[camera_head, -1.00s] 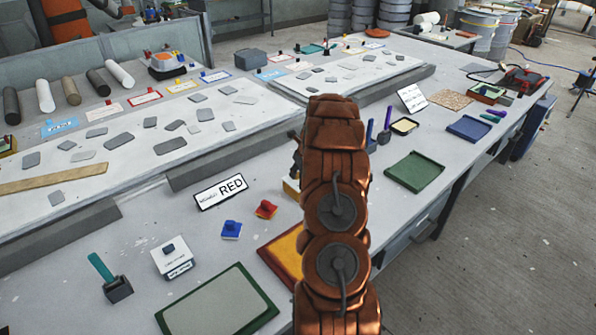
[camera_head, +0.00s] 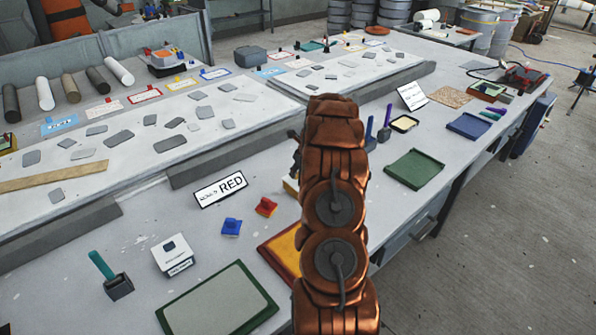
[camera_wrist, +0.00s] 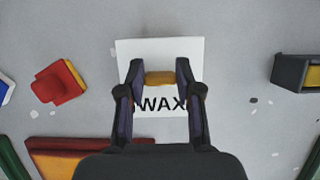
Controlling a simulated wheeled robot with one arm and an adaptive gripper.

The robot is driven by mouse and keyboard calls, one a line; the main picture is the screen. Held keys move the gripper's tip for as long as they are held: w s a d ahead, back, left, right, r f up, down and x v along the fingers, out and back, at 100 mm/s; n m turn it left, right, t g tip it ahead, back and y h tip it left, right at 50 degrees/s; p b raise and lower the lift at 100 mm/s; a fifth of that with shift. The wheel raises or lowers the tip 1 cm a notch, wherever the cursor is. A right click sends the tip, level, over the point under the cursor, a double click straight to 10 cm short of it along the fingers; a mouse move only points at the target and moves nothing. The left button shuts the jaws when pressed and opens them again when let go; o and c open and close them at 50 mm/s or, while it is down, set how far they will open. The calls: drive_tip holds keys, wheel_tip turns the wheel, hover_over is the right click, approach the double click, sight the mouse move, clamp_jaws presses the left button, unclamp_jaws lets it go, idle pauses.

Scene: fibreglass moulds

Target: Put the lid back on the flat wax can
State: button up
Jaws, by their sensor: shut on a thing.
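In the wrist view a white square piece (camera_wrist: 160,50) lettered WAX lies under my gripper (camera_wrist: 160,80). The two fingers are shut on a yellow-orange grip piece (camera_wrist: 160,78) at its middle. I cannot tell whether the white piece rests on something or is lifted. A dark container with yellow inside (camera_wrist: 293,72) stands at the right edge of the wrist view, partly cut off.
A red block with a yellow base (camera_wrist: 58,82) and a blue block (camera_head: 231,228) are left of the gripper. A red-edged orange tray (camera_head: 285,255) is in front. A green tray (camera_head: 414,170) and a RED sign (camera_head: 221,189) are nearby.

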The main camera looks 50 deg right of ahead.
drive_tip(key=o, duration=1.5)
drive_tip(key=shift+r, duration=0.1)
drive_tip(key=shift+r, duration=2.9)
clamp_jaws()
